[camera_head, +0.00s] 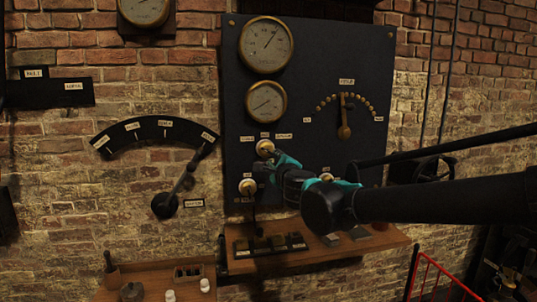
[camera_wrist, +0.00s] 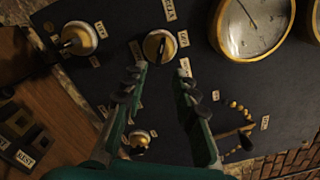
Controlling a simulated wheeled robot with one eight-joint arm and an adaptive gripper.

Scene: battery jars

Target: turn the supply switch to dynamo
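A round brass-rimmed switch with a pale face (camera_head: 265,148) is on the dark panel, with small labels to its left, above and right. It also shows in the wrist view (camera_wrist: 153,50), where its dark handle stands roughly upright in the picture. In that view one label beside it seems to read "CELLS" and another "OFF"; I cannot read a dynamo label surely. My gripper (camera_head: 274,158) has teal fingers and is just below and right of this switch in the head view. In the wrist view the fingers (camera_wrist: 161,72) are apart and empty, tips just short of the switch; contact is unclear.
Similar knobs sit lower left (camera_head: 248,187) and lower right (camera_head: 326,177) on the panel. Two brass gauges (camera_head: 266,45) (camera_head: 266,102) hang above, and a dial with a lever (camera_head: 345,130) is at right. A wooden shelf (camera_head: 375,242) juts out below.

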